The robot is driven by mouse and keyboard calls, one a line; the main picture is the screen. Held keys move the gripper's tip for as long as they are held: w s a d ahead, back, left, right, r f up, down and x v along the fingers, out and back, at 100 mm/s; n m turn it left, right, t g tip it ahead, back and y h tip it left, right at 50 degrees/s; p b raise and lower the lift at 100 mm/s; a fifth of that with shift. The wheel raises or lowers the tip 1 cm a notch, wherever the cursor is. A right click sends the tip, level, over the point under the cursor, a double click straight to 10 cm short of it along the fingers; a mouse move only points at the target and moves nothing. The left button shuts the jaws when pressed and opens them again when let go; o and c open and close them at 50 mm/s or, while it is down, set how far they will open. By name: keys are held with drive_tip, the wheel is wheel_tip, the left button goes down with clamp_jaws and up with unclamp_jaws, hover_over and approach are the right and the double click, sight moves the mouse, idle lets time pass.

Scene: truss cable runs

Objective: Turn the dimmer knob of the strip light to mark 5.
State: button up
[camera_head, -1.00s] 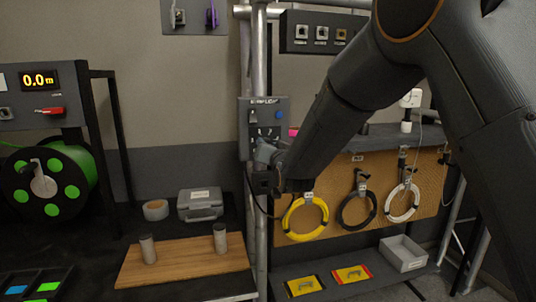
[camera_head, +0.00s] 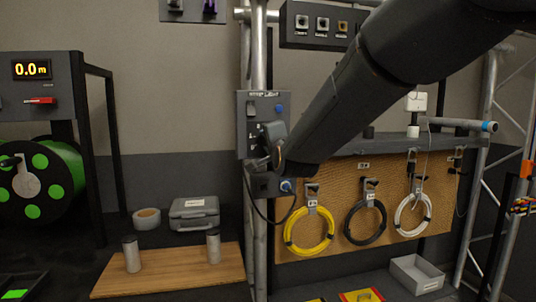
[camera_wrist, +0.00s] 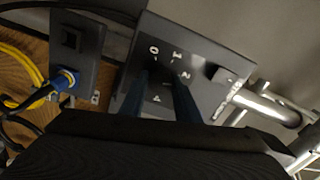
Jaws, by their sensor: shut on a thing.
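The strip light control box (camera_head: 242,128) is a dark grey panel on the upright truss pole, with a switch at upper left and a blue button at upper right. My gripper (camera_head: 266,138) is at the lower part of its face. In the wrist view the panel face (camera_wrist: 208,62) carries white marks; 0, 1, 2 and 4 can be read. The two blue-grey fingers of my gripper (camera_wrist: 162,100) reach onto the dial area and are shut on the dimmer knob. The knob and its pointer are hidden by the fingers and my wrist, so its setting cannot be read.
A box with a blue plug (camera_wrist: 66,80) and a dark cable sits beside the panel. Yellow (camera_head: 309,232), black (camera_head: 365,222) and white (camera_head: 412,215) cable coils hang on a pegboard to the right. A wooden board (camera_head: 172,272) with two posts lies at lower left.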

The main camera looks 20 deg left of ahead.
drive_tip(key=shift+a+f+m+b, duration=0.1)
drive_tip(key=shift+m+b, duration=6.7)
drive_tip(key=shift+m, duration=0.15)
drive_tip(key=shift+a+f+m+b, duration=0.1)
drive_tip(key=shift+m+b, duration=6.65)
drive_tip(key=shift+m, duration=0.2)
drive_tip(key=o, duration=1)
drive_tip(key=shift+o, duration=0.2)
drive_tip(key=shift+d+r, duration=0.1)
